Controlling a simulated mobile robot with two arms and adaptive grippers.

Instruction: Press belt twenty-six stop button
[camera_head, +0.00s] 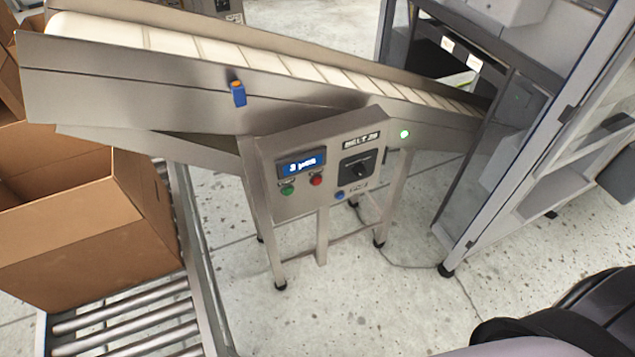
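A grey control box (325,165) labelled "BELT 26" hangs on the side of an inclined conveyor. Its face carries a small blue display (301,163), a green button (287,190) at lower left and a red button (316,180) to the right of it. The small labels by the buttons are too blurred to read surely. Neither gripper shows in this view; only dark and pale rounded parts appear at the lower right corner.
The inclined conveyor (180,85) with a cream cleated belt runs above the box. A green lamp (404,134) is lit on its side. An open cardboard box (85,245) stands on a roller track (130,325) at left. A grey framed machine (495,190) stands at right. Speckled floor in front is clear.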

